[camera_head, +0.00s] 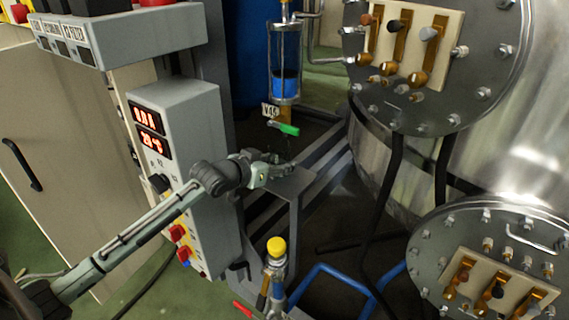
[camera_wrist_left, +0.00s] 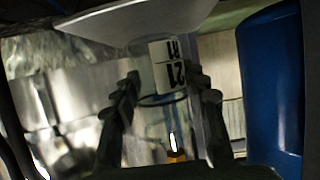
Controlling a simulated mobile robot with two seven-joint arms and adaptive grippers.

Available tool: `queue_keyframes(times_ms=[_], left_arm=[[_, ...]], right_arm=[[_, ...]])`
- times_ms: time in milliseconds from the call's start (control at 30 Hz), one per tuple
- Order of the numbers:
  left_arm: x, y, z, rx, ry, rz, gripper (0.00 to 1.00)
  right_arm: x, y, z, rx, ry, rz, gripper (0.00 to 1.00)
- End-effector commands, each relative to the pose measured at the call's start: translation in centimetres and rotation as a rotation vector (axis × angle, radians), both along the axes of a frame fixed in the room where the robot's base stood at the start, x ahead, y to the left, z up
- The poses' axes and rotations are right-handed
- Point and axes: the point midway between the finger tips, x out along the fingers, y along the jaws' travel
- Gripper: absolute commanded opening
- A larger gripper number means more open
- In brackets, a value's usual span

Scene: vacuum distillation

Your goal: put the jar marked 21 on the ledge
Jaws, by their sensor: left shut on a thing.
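The jar marked 21 (camera_wrist_left: 168,68) is clear glass with a white label, and shows between the two fingers in the left wrist view. My left gripper (camera_wrist_left: 165,100) is shut on it; in the head view the gripper (camera_head: 275,167) is at the grey ledge (camera_head: 293,187), over its back left part. The jar is too faint to make out in the head view. In the wrist view a pale flat surface (camera_wrist_left: 105,20) lies close to the jar's end; I cannot tell whether they touch. My right gripper is not in view.
A control box with red displays (camera_head: 150,130) stands left of the ledge. A glass vessel with blue liquid (camera_head: 286,82) and a green-handled valve (camera_head: 285,128) hang behind it. A yellow-capped valve (camera_head: 276,247) stands in front. A large steel tank (camera_head: 480,165) is at right.

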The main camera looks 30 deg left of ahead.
Motion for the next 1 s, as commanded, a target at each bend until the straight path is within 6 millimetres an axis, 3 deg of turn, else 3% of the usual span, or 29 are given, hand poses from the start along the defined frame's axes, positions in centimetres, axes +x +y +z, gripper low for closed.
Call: queue_keyframes(times_ms=[133,233,633,667,800,1000], left_arm=[[2.7,-0.4,0.2,-0.002,-0.004,0.001,0.08],[2.3,-0.4,-1.3,-0.001,0.002,-0.001,0.08],[2.2,-0.3,-1.8,0.0,0.0,-0.001,0.08],[2.2,-0.3,-1.8,0.0,0.0,-0.001,0.47],[2.2,-0.4,-1.8,0.0,0.001,-0.001,0.64],[2.2,-0.3,-1.8,0.0,0.0,-0.001,0.64]], right_arm=[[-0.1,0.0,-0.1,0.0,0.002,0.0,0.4],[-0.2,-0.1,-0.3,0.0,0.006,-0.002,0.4],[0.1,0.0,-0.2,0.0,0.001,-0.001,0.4],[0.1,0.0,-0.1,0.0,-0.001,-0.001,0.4],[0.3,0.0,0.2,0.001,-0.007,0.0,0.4],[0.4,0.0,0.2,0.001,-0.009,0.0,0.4]])
